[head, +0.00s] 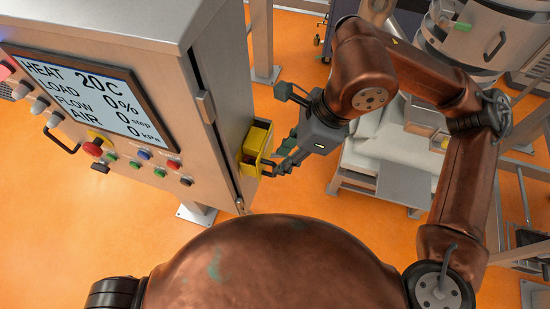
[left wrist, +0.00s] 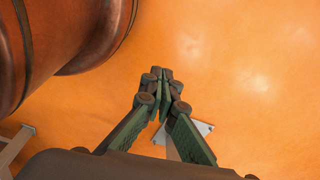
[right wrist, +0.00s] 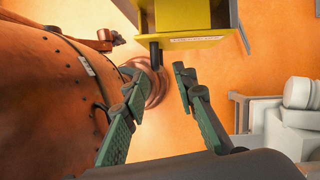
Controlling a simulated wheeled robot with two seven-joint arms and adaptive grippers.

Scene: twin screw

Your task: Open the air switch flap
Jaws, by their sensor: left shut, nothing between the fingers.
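The yellow air switch box (head: 256,140) is fixed to the right side of the metal control cabinet. I cannot tell which part of it is the flap or how far that stands open. In the right wrist view its yellow body (right wrist: 185,18) is at the top, with a dark peg below it. My right gripper (head: 270,166) is close beside the box. In the right wrist view the fingers (right wrist: 157,78) are apart with nothing held, just short of the peg; contact cannot be told. My left gripper (left wrist: 161,74) is shut and empty above the orange floor, outside the head view.
The cabinet (head: 165,110) stands at left, with a display (head: 85,95) and several buttons on its front. A metal machine frame (head: 380,180) and drums (head: 490,40) stand at right. Orange floor lies open between the cabinet and the machine frame.

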